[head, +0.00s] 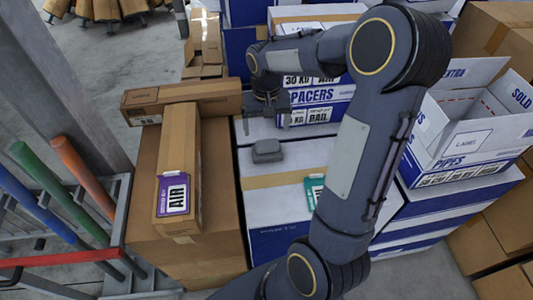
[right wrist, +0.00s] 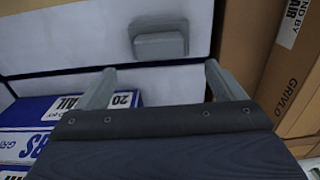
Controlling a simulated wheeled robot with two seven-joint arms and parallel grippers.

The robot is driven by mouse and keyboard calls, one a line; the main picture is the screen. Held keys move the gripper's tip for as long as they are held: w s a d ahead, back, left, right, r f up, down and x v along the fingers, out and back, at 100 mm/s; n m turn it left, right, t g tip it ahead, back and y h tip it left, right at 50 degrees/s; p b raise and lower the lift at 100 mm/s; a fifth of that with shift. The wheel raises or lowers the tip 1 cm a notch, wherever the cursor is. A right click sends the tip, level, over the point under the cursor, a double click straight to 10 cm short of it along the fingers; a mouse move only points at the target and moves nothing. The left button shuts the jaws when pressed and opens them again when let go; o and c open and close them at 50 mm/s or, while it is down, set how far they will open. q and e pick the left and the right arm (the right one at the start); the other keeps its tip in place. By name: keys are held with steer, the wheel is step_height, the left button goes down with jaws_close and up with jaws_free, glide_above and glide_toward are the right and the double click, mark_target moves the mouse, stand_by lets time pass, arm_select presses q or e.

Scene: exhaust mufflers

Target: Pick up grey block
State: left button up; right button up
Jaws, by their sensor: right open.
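The grey block (head: 267,151) is small with rounded edges and lies on top of a white and blue box (head: 282,210). In the right wrist view the grey block (right wrist: 159,45) shows beyond the fingertips, roughly centred between them. My right gripper (head: 268,116) is above and behind the block in the head view, apart from it. It also shows in the right wrist view (right wrist: 158,75), with its two fingers spread and nothing between them. My left gripper is not in view.
Long brown cartons (head: 179,160) lie left of the block. A blue and white box (head: 315,103) stands behind the block. An open white box (head: 470,120) is at the right. Coloured tubes (head: 42,172) stand in a rack at the left. The white top around the block is clear.

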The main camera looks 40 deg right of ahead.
mark_target(267, 141)
step_height(267, 141, down, 7)
steer(key=shift+s+a+f+b, duration=0.1)
steer(key=shift+s+b, duration=0.05)
steer(key=shift+b, duration=0.25)
steer(key=shift+c, duration=0.4)
steer(key=c, duration=0.6)
steer(key=shift+c, duration=0.2)
